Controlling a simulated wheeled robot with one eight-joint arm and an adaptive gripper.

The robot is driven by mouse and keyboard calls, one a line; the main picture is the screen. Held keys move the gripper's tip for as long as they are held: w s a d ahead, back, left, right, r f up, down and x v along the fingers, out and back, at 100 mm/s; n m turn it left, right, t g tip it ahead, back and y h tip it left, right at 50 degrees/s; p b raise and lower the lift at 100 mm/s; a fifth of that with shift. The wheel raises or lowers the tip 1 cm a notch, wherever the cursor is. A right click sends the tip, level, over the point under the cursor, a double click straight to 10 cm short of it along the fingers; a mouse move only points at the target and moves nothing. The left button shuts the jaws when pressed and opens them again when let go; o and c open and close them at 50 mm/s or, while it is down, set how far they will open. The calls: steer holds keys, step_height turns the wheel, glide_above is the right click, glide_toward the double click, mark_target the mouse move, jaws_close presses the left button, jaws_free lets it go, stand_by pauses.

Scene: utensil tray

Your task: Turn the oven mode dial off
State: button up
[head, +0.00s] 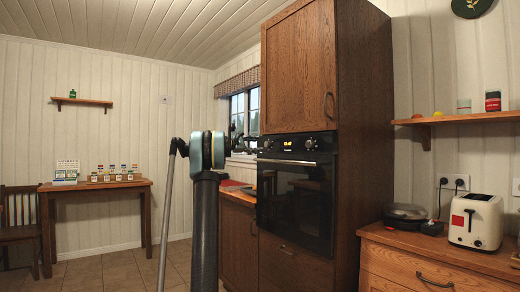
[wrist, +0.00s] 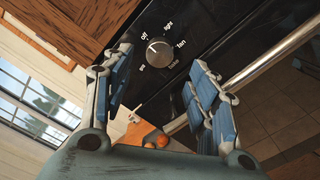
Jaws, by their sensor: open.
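The oven (head: 296,195) is black and built into a tall brown wooden cabinet. Its mode dial (wrist: 159,48) is a round silver-rimmed knob in the wrist view, ringed by white labels including "off", "light" and "fan". Its pointer looks turned to the left side, but I cannot read the exact setting. My gripper (wrist: 163,76) is open and empty, one finger on either side below the dial and apart from it. In the head view, my gripper (head: 247,143) is at the left end of the oven's control panel, near the left knob (head: 267,144).
A metal handle bar (wrist: 270,55) runs along the oven door, close to my right finger in the wrist view. A second knob (head: 310,143) is on the panel's right. A counter (head: 237,198) and window stand left of the oven.

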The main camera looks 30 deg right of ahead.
steer(key=a, duration=0.6)
steer(key=shift+s, duration=0.25)
